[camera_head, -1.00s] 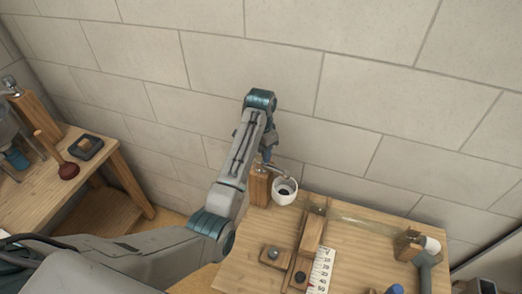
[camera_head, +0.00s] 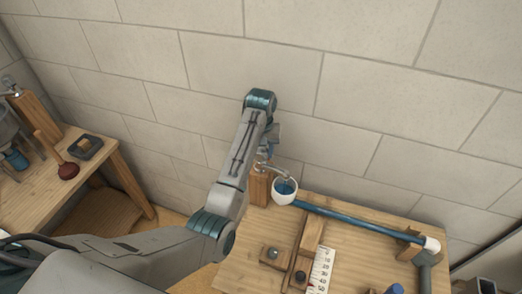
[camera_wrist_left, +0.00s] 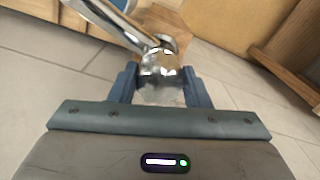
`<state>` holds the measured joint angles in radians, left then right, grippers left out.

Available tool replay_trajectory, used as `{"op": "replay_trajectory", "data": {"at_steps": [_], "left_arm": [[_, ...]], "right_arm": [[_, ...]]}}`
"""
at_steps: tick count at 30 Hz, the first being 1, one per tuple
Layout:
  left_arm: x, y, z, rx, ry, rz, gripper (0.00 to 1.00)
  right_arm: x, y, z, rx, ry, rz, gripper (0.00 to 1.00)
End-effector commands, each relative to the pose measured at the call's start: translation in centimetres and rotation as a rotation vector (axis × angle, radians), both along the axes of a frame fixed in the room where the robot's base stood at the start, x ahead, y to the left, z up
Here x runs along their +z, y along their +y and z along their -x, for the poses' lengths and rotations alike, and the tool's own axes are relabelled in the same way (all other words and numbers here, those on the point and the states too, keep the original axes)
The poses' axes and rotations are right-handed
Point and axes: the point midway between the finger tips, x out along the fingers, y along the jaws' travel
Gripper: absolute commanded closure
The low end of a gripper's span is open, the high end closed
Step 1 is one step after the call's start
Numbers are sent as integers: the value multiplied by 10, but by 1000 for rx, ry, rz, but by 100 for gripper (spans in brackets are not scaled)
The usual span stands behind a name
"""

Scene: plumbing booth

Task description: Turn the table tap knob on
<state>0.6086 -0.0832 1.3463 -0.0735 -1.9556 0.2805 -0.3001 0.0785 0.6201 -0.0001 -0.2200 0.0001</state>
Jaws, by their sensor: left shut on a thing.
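The table tap (camera_head: 277,167) is a chrome spout on a wooden post (camera_head: 260,187) at the back left of the right-hand table. In the left wrist view its chrome knob (camera_wrist_left: 160,66) sits between the blue fingers of my left gripper (camera_wrist_left: 162,90), which is shut on it. In the head view my left gripper (camera_head: 268,150) is behind the tap, partly hidden by my arm. A white cup-shaped funnel (camera_head: 284,197) under the spout holds blue water. My right gripper is not in view.
A tube (camera_head: 350,220) filled blue runs across the table (camera_head: 345,260) to a white fitting (camera_head: 432,245). A ruler (camera_head: 321,271) and wooden blocks lie in front. The wall is close behind.

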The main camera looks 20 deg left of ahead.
Motion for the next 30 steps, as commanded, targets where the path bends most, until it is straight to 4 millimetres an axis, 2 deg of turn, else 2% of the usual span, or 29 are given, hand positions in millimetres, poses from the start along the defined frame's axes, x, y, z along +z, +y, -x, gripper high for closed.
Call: {"op": "replay_trajectory", "data": {"at_steps": [6, 15, 30], "left_arm": [[0, 0, 0, 190, 0, 0, 80], [1, -1, 0, 385, 0, 0, 80], [1, -1, -1, 490, -1, 0, 80]], "right_arm": [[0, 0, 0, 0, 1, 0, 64], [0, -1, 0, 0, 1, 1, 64], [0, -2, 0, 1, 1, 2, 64]]}}
